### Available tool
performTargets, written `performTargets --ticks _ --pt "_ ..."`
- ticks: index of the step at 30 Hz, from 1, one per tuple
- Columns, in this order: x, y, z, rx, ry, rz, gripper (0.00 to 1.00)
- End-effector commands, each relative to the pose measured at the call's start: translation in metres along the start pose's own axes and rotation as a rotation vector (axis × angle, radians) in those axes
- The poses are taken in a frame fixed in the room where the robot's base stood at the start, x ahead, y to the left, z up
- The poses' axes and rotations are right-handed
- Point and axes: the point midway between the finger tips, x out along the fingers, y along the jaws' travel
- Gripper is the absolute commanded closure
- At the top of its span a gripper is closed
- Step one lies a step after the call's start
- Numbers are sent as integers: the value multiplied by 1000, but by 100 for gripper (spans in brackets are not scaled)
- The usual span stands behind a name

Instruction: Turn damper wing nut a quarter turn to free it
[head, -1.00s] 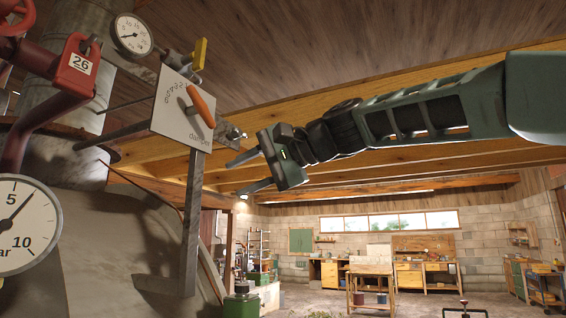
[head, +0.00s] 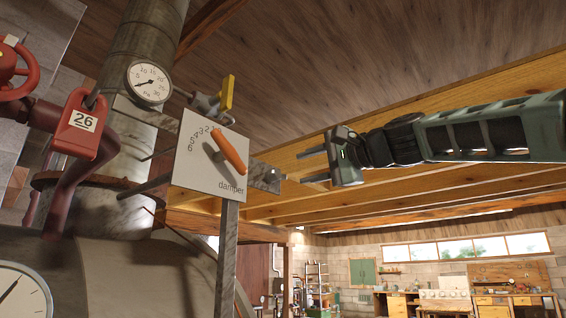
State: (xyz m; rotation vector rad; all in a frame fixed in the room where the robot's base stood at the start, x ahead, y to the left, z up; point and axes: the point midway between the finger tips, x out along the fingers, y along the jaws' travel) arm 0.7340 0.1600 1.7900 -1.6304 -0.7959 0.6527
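The white damper plate (head: 195,172) hangs tilted on a grey post and carries an orange handle (head: 229,152) over a numbered scale. A grey metal bracket (head: 262,178) sticks out from the plate's right side. A small pale part at its outer end seems to be the wing nut (head: 274,176), but its wings and angle are too small to make out. My gripper (head: 303,167) is just right of the bracket, pointing left at it. Its two fingers are apart with nothing visible between them. It looks clear of the bracket, though depth is hard to judge.
A pressure gauge (head: 148,83) and a yellow lever (head: 227,94) sit above the plate. A red lock marked 26 (head: 80,125) and red pipework (head: 62,190) stand to the left. Wooden beams (head: 420,187) run behind my arm. The workshop beyond is open.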

Motion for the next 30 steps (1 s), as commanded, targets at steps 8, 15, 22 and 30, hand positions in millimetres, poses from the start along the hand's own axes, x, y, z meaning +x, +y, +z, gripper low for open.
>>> performTargets --ticks 8,15,22,30 --pt "54 -4 0 3 -5 1 60" --pt "75 -2 0 0 0 0 60" --pt "78 0 0 0 0 0 60" --pt "77 0 0 0 0 0 100"
